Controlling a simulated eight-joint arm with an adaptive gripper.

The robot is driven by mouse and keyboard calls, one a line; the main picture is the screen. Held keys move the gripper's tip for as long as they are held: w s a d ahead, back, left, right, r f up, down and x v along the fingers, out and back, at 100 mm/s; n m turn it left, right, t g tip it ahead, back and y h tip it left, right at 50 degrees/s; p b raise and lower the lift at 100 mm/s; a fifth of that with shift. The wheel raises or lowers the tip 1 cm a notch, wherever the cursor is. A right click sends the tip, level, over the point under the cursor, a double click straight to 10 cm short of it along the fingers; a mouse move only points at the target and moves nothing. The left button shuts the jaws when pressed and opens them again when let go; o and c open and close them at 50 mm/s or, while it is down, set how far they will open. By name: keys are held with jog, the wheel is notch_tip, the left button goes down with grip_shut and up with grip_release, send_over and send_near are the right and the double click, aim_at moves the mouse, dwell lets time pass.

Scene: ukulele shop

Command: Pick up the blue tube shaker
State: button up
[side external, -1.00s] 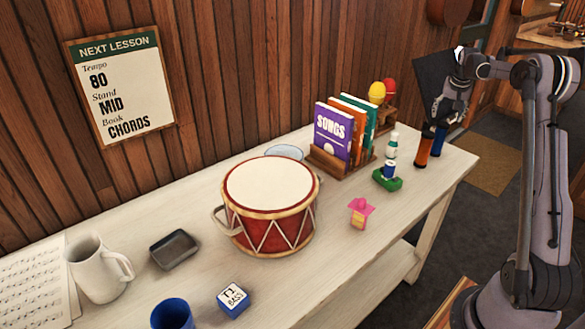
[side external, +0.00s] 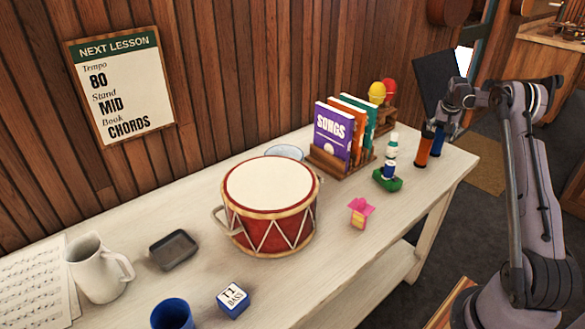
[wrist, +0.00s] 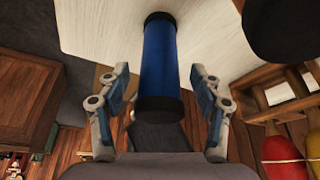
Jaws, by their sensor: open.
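The blue tube shaker (side external: 438,143) stands upright at the right end of the pale table, close beside an orange tube (side external: 424,148). In the wrist view the blue tube shaker (wrist: 158,60) has dark end caps and lies between the two fingers of my gripper (wrist: 160,88). The fingers are spread, with a visible gap on each side of the tube. In the side view my gripper (side external: 446,118) is over the top of the blue tube and partly hides it.
A green-based stacked toy (side external: 388,182), a wooden book rack (side external: 340,170) and red and yellow maracas (side external: 382,92) stand to the left. A black panel (side external: 435,80) is behind my gripper. The table's right edge is close to the tubes.

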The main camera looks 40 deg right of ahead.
jog(key=shift+d+f, duration=0.1)
jog(key=shift+f, duration=0.3)
jog(key=c, duration=1.3)
jog(key=shift+r, duration=0.1)
